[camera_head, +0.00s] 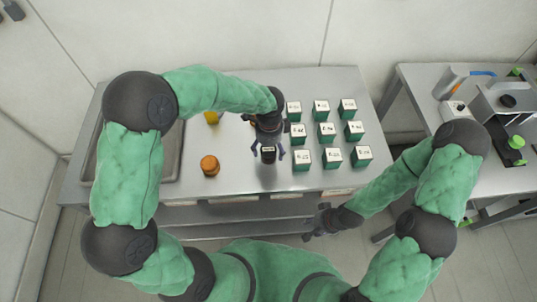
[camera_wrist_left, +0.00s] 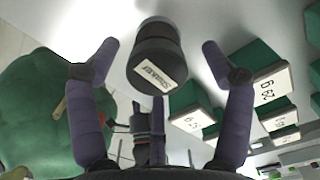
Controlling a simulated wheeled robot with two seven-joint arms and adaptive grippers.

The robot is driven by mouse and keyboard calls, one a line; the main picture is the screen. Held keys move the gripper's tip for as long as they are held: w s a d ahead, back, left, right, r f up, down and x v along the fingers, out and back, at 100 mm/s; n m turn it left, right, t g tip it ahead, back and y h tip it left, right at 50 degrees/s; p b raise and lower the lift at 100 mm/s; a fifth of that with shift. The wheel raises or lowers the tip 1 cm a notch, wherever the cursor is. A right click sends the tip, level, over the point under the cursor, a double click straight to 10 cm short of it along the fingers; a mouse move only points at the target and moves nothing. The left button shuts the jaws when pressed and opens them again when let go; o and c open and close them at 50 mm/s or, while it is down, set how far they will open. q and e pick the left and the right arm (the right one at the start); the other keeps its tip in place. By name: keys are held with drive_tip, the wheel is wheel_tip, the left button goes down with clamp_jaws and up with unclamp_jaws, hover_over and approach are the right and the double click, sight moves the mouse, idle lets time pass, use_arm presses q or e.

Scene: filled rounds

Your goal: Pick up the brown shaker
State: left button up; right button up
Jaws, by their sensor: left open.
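The shaker (camera_head: 268,156) is a dark, near-black cylinder standing on the steel table; its brown tint is hard to tell. In the left wrist view the shaker (camera_wrist_left: 156,62) shows a white label reading "SHAKER". My left gripper (camera_head: 268,151) is open, with one finger on each side of the shaker in the head view. In the left wrist view both fingers of my left gripper (camera_wrist_left: 160,48) stand apart from it, with gaps on both sides. My right gripper (camera_head: 318,224) hangs low in front of the table's front edge, too small to read its jaws.
Several green boxes with white labelled tops (camera_head: 326,132) stand in rows just right of the shaker. An orange-capped jar (camera_head: 209,166) stands to the left, with a yellow item (camera_head: 212,118) behind it. A sink (camera_head: 172,165) is at the table's left. Another table with equipment (camera_head: 507,100) is far right.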

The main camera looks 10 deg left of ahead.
use_arm(q)
drive_tip(key=f, duration=0.2)
drive_tip(key=f+b, duration=0.1)
drive_tip(key=shift+s+a+f, duration=0.15)
drive_tip(key=shift+a+f, duration=0.15)
drive_tip(key=shift+f, duration=0.55)
drive_tip(key=shift+c, duration=0.2)
drive_tip(key=c, duration=1.3)
drive_tip(key=shift+r, duration=0.15)
